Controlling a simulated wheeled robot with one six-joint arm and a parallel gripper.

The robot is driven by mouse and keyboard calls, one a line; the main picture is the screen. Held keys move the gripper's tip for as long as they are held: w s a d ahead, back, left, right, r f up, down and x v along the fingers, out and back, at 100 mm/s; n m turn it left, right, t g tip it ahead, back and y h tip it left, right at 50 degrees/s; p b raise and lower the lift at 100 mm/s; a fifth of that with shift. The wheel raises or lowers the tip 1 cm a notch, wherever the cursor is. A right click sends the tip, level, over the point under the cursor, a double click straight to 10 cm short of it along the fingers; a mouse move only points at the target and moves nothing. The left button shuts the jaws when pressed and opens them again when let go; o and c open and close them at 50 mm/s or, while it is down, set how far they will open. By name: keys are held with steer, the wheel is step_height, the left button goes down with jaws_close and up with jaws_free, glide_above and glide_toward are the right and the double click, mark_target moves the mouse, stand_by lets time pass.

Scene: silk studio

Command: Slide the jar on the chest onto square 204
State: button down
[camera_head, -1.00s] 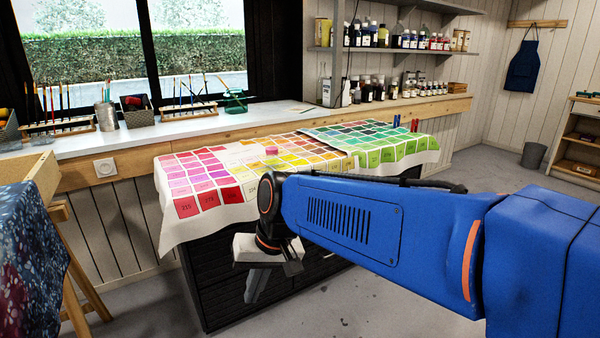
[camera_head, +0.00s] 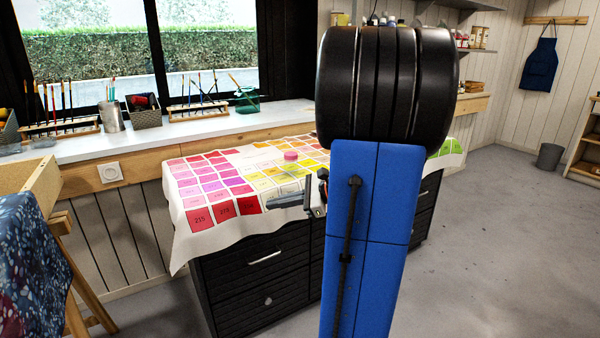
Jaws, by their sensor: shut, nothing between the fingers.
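A small jar with a pink lid (camera_head: 291,156) stands on the colour chart cloth (camera_head: 189,247) that covers the top of the dark chest (camera_head: 255,285). The chart has numbered squares; 215 reads in the front left corner, but I cannot make out 204. My gripper (camera_head: 278,202) is over the front part of the chart, nearer than the jar and apart from it. It points left, and its grey fingers look shut and empty. My blue arm hides the right part of the chest and much of the green side of the chart.
A white windowsill counter (camera_head: 205,127) with brushes, a tin (camera_head: 111,116) and boxes runs behind the chest. A wooden trestle with patterned blue cloth (camera_head: 30,265) stands at the left. Floor (camera_head: 500,240) is clear at the right.

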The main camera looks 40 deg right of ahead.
steer(key=d+m+t+h, duration=0.2)
steer(key=d+m+t, duration=0.15)
steer(key=d, duration=0.65)
steer(key=m+t+h, duration=0.3)
steer(key=m+h, duration=0.1)
steer(key=m, duration=0.2)
glide_toward(297, 168)
steer(key=w, duration=0.6)
steer(key=shift+w+a, duration=0.2)
steer(key=w, duration=0.7)
steer(key=shift+a, duration=0.4)
steer(key=shift+s, duration=0.1)
